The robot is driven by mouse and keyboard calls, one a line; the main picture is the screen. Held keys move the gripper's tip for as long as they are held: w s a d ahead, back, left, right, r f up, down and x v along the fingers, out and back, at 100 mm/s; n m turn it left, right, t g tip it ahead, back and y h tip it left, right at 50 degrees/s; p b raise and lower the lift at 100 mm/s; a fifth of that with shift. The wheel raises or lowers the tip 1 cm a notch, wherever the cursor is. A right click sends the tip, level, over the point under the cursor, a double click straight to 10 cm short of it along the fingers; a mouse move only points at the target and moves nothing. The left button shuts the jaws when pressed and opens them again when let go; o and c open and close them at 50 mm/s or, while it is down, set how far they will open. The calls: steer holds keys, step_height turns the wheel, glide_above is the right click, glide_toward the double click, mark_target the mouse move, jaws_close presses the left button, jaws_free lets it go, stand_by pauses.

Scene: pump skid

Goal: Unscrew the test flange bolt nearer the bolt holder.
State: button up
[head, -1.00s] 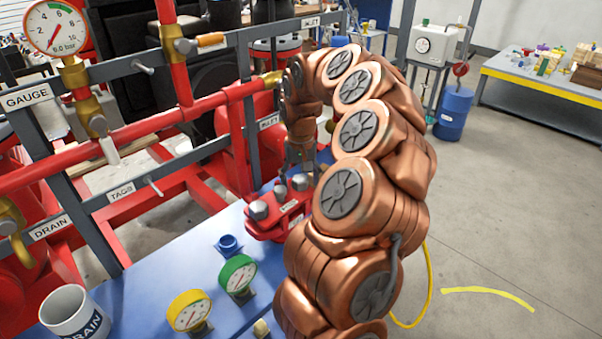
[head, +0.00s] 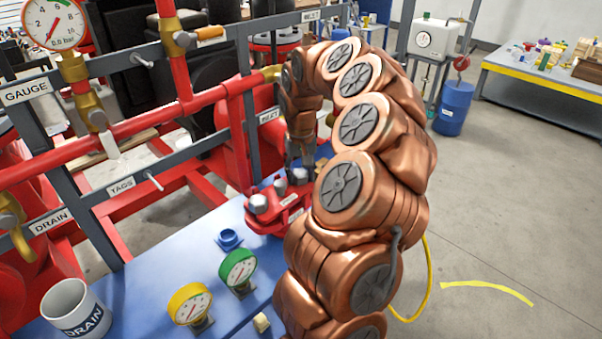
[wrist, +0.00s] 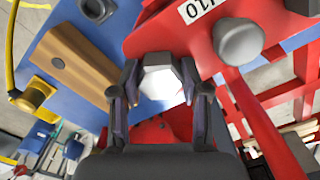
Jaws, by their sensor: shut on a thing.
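The red test flange (head: 283,212) stands on the blue bench, with grey hex bolts on its top; it also fills much of the wrist view (wrist: 205,42). In the wrist view my gripper (wrist: 160,88) is shut on one bolt (wrist: 160,76), a finger on each side of its hex head. This bolt lies on the side of the wooden block (wrist: 72,62), which has a dark hole and looks like the bolt holder. Another bolt (wrist: 239,41) stands apart on the flange. In the head view my gripper (head: 300,166) is over the flange's far end; my arm hides part of it.
Red pipes and grey rails rise behind. The floor at right is mostly clear.

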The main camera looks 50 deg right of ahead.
steer(key=c, duration=0.4)
steer(key=shift+o, duration=0.2)
steer(key=n+p, duration=0.2)
steer(key=n, duration=0.4)
steer(key=shift+r+n, duration=0.1)
steer(key=shift+n, duration=0.2)
steer(key=n+p, duration=0.2)
steer(key=n, duration=0.3)
steer(key=shift+n+p, duration=0.65)
steer(key=shift+n, duration=1.05)
steer(key=o, duration=1.2)
steer(key=shift+o, duration=0.2)
step_height(320, 180, up, 12)
